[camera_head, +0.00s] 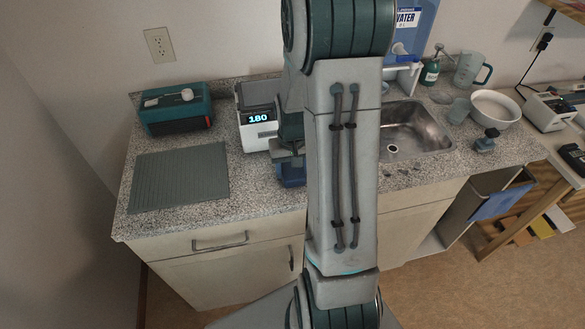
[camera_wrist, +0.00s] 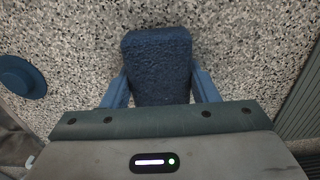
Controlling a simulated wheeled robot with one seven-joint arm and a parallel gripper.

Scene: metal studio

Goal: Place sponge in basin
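The sponge (camera_wrist: 157,60) is a dark blue, rough block in the wrist view. My gripper (camera_wrist: 160,82) has one blue finger along each side of it, with no counter showing between fingers and sponge, so it looks shut on the sponge. In the head view my gripper (camera_head: 289,158) points down over the counter left of my arm, with blue at its lower end. Whether the sponge touches the counter is not clear. The basin (camera_head: 412,122) is the steel sink set in the counter, right of my arm, with its drain showing. My arm hides its left edge.
A grey-green mat (camera_head: 180,178) and a green box (camera_head: 175,108) are on the left. A white device (camera_head: 260,122) reading 180 stands behind my gripper. A white bowl (camera_head: 496,108) is right of the sink. A round blue thing (camera_wrist: 22,77) lies beside the sponge.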

